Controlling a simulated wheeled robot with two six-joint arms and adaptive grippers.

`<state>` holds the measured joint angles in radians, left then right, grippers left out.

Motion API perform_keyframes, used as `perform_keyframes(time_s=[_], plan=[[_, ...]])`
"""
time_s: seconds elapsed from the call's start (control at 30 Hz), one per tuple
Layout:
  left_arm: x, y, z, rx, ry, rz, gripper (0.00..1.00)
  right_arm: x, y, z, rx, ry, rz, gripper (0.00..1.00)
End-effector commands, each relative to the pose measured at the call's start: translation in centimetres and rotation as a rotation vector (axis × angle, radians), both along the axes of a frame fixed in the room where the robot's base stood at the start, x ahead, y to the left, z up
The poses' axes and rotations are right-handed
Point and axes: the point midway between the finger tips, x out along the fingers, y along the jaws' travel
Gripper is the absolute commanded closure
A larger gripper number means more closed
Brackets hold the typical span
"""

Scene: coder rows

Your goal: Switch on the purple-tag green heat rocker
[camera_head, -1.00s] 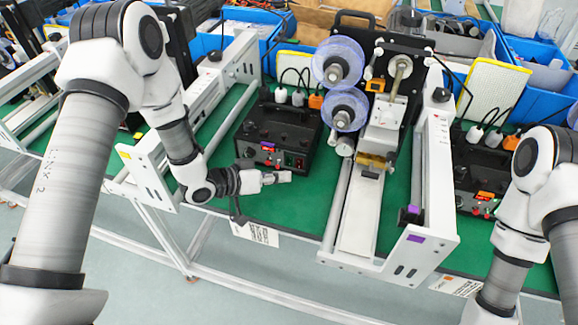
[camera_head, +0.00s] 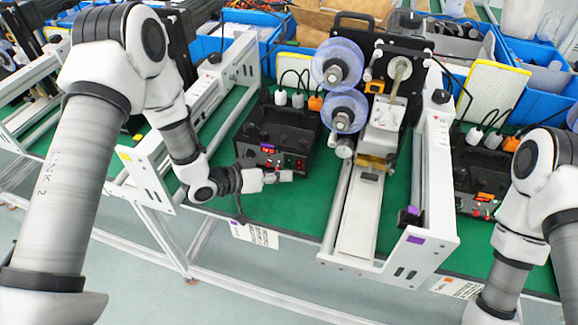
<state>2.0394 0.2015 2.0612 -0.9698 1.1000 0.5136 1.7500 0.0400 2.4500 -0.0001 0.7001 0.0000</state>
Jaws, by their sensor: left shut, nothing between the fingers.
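A black control box (camera_head: 272,131) stands on the green mat left of the middle coder. Its front panel carries a red-orange display and a small green rocker (camera_head: 299,163) at the right; I cannot tell which way the rocker is tipped. A purple tag (camera_head: 415,239) is on the coder's white frame. My left gripper (camera_head: 289,175) is shut and empty, just in front of the panel and below the rocker; contact is not clear. My right gripper is not in view.
The middle coder (camera_head: 384,125) with two blue reels stands right of the box. Another control box (camera_head: 478,185) with an orange display sits farther right, partly hidden by my right arm. White side frames flank the mat. Blue bins (camera_head: 546,90) stand behind.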

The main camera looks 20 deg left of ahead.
Motion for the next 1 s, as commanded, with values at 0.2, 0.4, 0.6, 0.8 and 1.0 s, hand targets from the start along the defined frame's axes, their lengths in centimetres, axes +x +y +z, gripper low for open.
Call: perform_keyframes(time_s=[0.2, 0.4, 0.6, 0.8, 1.0], plan=[[0.00, 0.00, 0.00, 0.000, 0.000, 0.000, 1.00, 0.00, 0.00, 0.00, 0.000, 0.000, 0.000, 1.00], [0.01, 0.00, 0.01, 0.000, 0.000, 0.000, 1.00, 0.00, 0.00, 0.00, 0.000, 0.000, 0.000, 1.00], [0.37, 0.00, -0.05, 0.001, -0.002, 0.000, 1.00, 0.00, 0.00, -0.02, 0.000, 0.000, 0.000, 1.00], [0.83, -0.03, -0.10, 0.000, 0.000, 0.000, 1.00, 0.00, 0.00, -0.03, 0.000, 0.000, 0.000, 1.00], [0.82, -0.03, -0.10, 0.000, 0.000, 0.000, 1.00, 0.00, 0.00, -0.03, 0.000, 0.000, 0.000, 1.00]])
